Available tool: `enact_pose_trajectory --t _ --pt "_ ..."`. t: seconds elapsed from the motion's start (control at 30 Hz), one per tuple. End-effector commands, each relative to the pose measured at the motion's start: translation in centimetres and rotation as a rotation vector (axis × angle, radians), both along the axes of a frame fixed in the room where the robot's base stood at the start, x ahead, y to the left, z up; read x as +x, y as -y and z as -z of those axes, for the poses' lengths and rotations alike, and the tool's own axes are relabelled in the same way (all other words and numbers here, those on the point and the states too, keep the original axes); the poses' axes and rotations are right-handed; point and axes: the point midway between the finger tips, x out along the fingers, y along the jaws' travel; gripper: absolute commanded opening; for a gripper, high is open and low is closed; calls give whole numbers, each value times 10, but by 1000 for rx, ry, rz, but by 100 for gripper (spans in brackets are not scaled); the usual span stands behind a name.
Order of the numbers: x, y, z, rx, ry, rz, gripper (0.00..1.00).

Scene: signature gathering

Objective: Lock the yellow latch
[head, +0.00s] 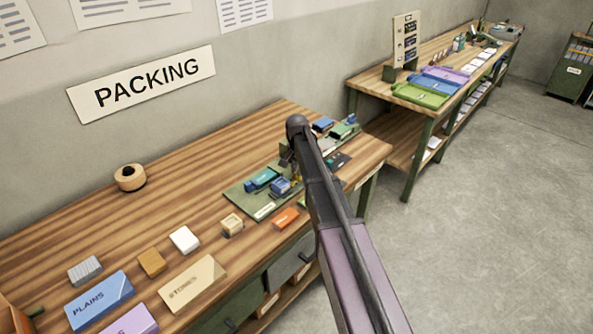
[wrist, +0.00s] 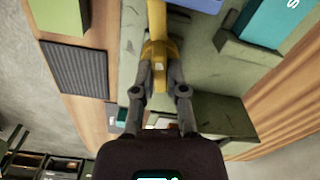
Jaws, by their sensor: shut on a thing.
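In the wrist view the yellow latch (wrist: 158,52) runs up from between the fingers to the top edge of the picture. My gripper (wrist: 160,62) is shut on its wide lower part, one finger on each side. The latch sits over a green board or case (wrist: 127,40); whether it is locked cannot be told.
Blue boxes (head: 281,187) stand close left of my gripper. An orange block (head: 286,217), a small wooden box (head: 232,225) and a white block (head: 184,239) lie nearer.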

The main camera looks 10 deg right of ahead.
Motion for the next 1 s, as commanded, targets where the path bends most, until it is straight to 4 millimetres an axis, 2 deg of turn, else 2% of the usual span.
enact_pose_trajectory --t 0.2,0.43,0.97,1.0 --pt "-2 1 0 -2 -4 168 0" --pt "-2 1 0 -2 -5 276 0" --pt "-3 1 1 -3 -5 313 0" --pt "-3 1 1 -3 -5 313 20"
